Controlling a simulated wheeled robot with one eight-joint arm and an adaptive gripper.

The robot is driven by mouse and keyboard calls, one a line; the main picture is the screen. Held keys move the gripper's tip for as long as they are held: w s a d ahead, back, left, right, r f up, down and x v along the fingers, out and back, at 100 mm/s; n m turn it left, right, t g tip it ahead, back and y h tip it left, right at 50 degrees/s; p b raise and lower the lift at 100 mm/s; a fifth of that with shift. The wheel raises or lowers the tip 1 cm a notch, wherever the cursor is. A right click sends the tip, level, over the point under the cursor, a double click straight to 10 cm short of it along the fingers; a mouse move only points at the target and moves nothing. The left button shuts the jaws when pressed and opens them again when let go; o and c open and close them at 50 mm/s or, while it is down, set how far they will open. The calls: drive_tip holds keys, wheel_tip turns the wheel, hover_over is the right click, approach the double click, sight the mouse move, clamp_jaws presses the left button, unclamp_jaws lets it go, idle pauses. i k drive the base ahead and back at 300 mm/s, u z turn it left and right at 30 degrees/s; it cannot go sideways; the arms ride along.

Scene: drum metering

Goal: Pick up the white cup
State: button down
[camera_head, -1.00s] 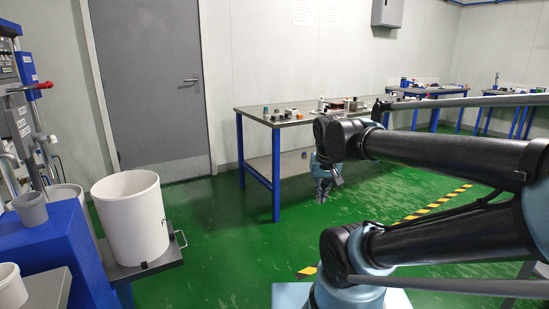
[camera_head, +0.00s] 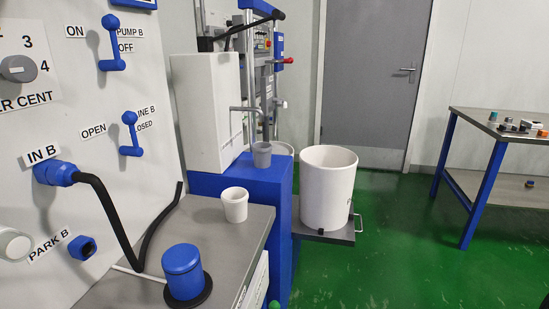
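A small white cup (camera_head: 235,205) stands upright on the grey-topped bench (camera_head: 200,228), near its back right corner. A grey cup (camera_head: 262,155) stands farther back on a blue stand, below a spout. My gripper and arm are outside the current view, so I cannot see their state or their distance from the white cup.
A blue capped cylinder (camera_head: 183,272) on a black base and a black hose (camera_head: 112,225) occupy the bench's front and left. A control panel (camera_head: 60,130) rises at left. A large white drum (camera_head: 327,190) stands on a low platform.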

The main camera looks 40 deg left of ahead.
sight(236, 205)
drive_tip(key=u, duration=1.8)
